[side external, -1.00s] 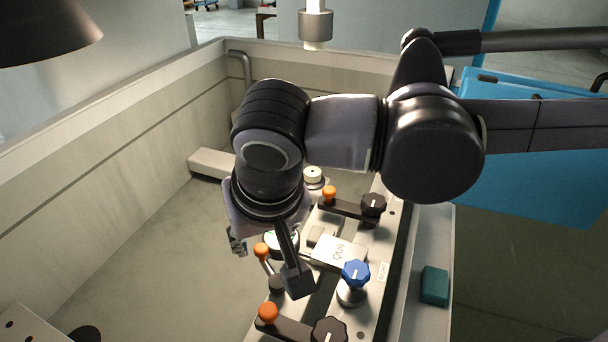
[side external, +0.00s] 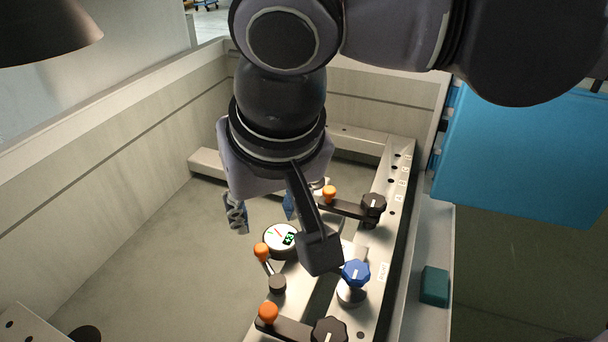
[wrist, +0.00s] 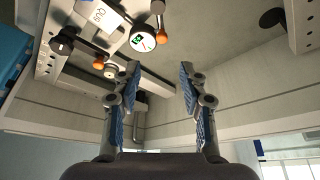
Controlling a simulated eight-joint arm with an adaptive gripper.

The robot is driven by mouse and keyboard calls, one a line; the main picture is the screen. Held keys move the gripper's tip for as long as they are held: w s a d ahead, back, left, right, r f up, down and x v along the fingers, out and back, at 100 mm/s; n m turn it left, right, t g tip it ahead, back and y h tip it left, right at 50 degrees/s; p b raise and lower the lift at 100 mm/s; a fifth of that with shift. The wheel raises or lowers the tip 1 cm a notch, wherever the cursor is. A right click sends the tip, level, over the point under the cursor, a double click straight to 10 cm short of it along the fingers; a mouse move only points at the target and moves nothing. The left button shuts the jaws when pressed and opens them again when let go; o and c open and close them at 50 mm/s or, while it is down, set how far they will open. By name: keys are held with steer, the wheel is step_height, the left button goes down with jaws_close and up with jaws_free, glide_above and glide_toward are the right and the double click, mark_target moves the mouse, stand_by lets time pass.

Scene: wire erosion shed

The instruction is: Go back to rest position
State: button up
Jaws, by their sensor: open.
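My gripper (wrist: 159,80) is open and empty in the wrist view, with its two blue-padded fingers wide apart and nothing between them. In the side external view my gripper (side external: 262,212) hangs over the tank, above and beside the fixture rail (side external: 393,190). Its left finger shows, and a bit of blue pad shows on the right. The gauge also shows in the wrist view (wrist: 143,38), apart from the fingers.
The fixture carries orange-tipped levers (side external: 261,250), black knobs (side external: 373,204) and a blue knob (side external: 356,272). Pale tank walls (side external: 120,140) enclose the work. A blue panel (side external: 530,155) stands at right, and a teal block (side external: 434,286) lies on the ledge.

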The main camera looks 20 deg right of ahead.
steer(key=w+d+f, duration=0.2)
steer(key=d+f, duration=0.1)
steer(key=d, duration=0.8)
steer(key=w+d+f, duration=0.2)
steer(key=w+d, duration=0.1)
steer(key=d, duration=0.9)
steer(key=s+d+f+t, duration=0.1)
steer(key=s+d+f, duration=0.2)
steer(key=d+f, duration=0.2)
steer(key=s+d+f+t, duration=0.1)
steer(key=s+d+f, duration=0.2)
steer(key=d, duration=0.7)
step_height(320, 180, down, 2)
steer(key=shift+d+f+t, duration=0.1)
steer(key=shift+d+t, duration=0.3)
